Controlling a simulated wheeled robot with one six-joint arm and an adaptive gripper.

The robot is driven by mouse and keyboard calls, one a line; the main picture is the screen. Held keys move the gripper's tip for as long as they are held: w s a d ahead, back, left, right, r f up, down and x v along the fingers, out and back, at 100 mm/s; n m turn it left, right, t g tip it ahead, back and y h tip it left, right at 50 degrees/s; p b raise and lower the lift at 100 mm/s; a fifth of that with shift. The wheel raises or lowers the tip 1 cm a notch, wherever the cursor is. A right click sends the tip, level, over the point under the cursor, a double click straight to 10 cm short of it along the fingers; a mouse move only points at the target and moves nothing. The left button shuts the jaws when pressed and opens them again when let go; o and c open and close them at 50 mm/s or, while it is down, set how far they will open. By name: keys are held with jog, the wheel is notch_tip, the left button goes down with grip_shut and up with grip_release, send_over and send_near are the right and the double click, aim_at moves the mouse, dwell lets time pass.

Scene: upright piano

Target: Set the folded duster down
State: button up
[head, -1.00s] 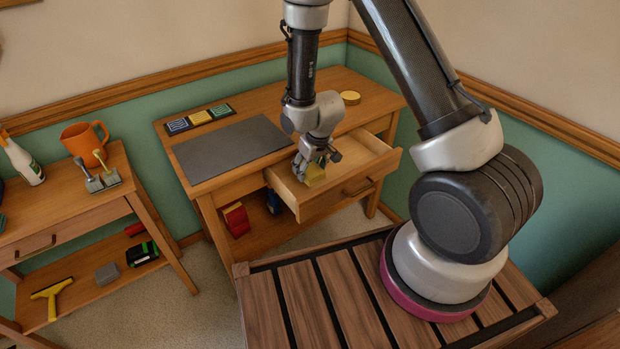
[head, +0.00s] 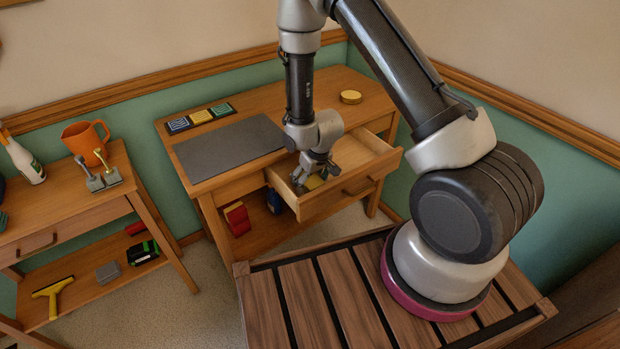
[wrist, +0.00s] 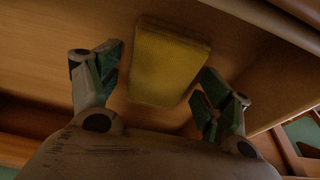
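The folded duster (wrist: 168,66) is a yellow block in the wrist view, lying in the open desk drawer (head: 345,197). It also shows as a small yellow patch (head: 314,183) under my gripper in the head view. My gripper (wrist: 160,78) has its two fingers spread, one on each side of the duster. A gap shows between the left finger and the duster; the right finger is close to its edge, and I cannot tell whether it touches. In the head view my gripper (head: 314,176) reaches down inside the drawer, partly hiding the duster.
A red box (head: 237,219) and a blue item (head: 274,201) stand on the shelf below. A side table with an orange mug (head: 84,138) is at the left.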

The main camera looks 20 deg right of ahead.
jog(key=s+d+r+m, duration=0.1)
jog(key=s+d+r, duration=0.2)
jog(key=r, duration=0.8)
jog(key=s+d+r+t, duration=0.1)
jog(key=s+d+r, duration=0.2)
jog(key=r, duration=0.7)
jog(key=s+d+r+m, duration=0.1)
jog(key=s+d+r, duration=0.15)
jog(key=r, duration=0.85)
jog(key=s+d+r, duration=0.3)
jog(key=s+r, duration=0.3)
jog(key=s, duration=0.2)
jog(key=s+d+r+m+h, duration=0.1)
jog(key=s+d+r, duration=0.2)
jog(key=s, duration=0.6)
notch_tip(320, 180, up, 3)
jog(key=shift+s+d+f+m, duration=0.1)
jog(key=shift+s+d+m, duration=0.15)
jog(key=shift+s+m, duration=0.05)
